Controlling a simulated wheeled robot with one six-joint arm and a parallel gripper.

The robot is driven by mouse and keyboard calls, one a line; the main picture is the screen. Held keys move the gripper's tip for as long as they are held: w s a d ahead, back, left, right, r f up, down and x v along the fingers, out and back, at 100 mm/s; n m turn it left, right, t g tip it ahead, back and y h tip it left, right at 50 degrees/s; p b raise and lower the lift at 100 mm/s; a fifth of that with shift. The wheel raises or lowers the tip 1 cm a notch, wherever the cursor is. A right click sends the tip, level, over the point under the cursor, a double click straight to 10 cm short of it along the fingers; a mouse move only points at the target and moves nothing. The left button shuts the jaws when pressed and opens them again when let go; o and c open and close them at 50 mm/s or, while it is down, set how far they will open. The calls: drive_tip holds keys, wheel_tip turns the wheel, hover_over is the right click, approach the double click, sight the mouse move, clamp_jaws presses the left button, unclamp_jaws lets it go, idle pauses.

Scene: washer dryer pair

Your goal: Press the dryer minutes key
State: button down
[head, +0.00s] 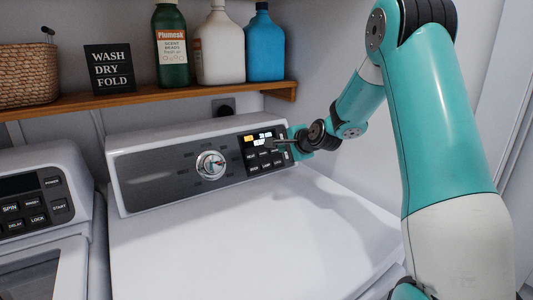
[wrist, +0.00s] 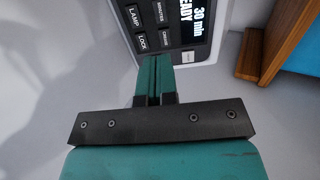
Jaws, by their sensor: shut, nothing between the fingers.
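The dryer (head: 250,225) is the white machine in the middle of the head view, with a dark control panel (head: 140,181) along its raised back. A lit display (head: 260,138) and rows of small keys (head: 265,159) sit at the panel's right. In the wrist view the display (wrist: 199,17) reads 30 min and READY. The small key marked minutes (wrist: 159,12), its label hard to read, lies beside the LAMP key (wrist: 133,17). My gripper (head: 277,142) is shut and empty at the panel's right side. Its fingertips (wrist: 155,60) appear just by the panel edge; contact cannot be told.
A silver dial (head: 211,165) stands out left of the keys. A wooden shelf (head: 200,95) with bottles, a sign and a basket hangs above. The washer (head: 40,190) is at the left. The dryer's top is clear.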

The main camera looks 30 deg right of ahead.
sight(263, 153)
drive_tip(key=p+x, duration=0.3)
drive_tip(key=x, duration=0.9)
drive_tip(key=shift+w+f+b, duration=0.4)
drive_tip(key=shift+w+b, duration=0.05)
drive_tip(key=shift+b, duration=0.3)
drive_tip(key=shift+w+r, duration=0.1)
drive_tip(key=shift+r, duration=0.05)
drive_tip(key=shift+d, duration=0.1)
drive_tip(key=shift+r, duration=0.1)
drive_tip(key=shift+s+r+p, duration=0.15)
drive_tip(key=shift+s+p, duration=0.15)
drive_tip(key=b+v, duration=0.1)
drive_tip(key=v, duration=1.2)
drive_tip(key=shift+s+b, duration=0.3)
